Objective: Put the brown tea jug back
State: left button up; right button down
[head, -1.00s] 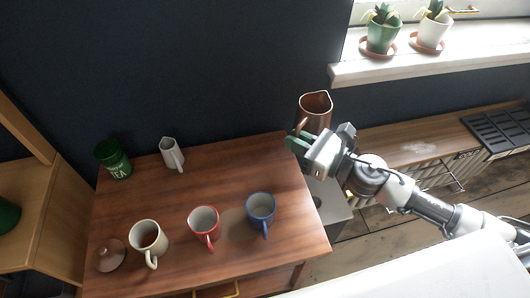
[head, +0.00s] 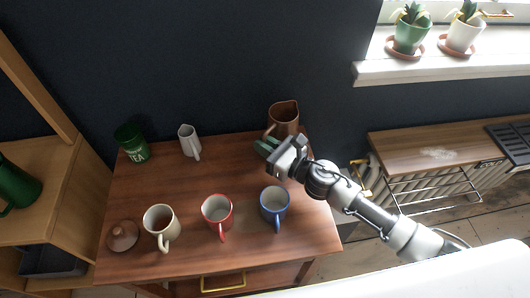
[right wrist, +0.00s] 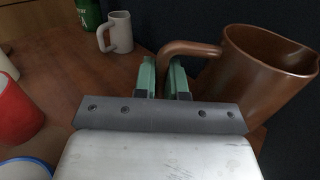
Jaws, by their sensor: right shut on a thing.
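The brown tea jug (head: 285,114) is upright at the back right corner of the wooden table (head: 185,180), by the dark wall. My right gripper (head: 267,147) is shut on its handle. In the right wrist view the brown jug (right wrist: 268,68) is to the right of my right gripper (right wrist: 162,78), and its handle reaches between the green fingers. I cannot tell whether the jug's base touches the table. My left gripper is not in view.
A white jug (head: 189,141) and a green tea tin (head: 131,142) stand along the table's back. A cream mug (head: 161,224), red mug (head: 217,212), blue mug (head: 274,203) and brown lid (head: 122,236) are at the front. The windowsill (head: 440,66) holds potted plants.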

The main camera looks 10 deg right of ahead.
jog(key=shift+f+b, duration=0.35)
jog(key=shift+f, duration=1.15)
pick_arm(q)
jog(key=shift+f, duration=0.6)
pick_arm(e)
jog(key=shift+f, duration=0.15)
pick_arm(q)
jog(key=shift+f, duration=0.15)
pick_arm(e)
jog(key=c, duration=1.2)
grip_release()
jog(key=shift+s, duration=0.1)
jog(key=shift+r, duration=0.2)
jog(key=b+v, duration=0.1)
jog(key=v, duration=0.4)
jog(key=b+v, duration=0.1)
jog(key=v, duration=0.5)
jog(key=shift+f, duration=0.2)
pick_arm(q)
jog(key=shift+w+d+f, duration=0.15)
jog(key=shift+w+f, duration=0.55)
pick_arm(e)
jog(key=shift+s+d+r, duration=0.1)
jog(key=shift+s+d, duration=0.2)
jog(key=shift+d, duration=0.1)
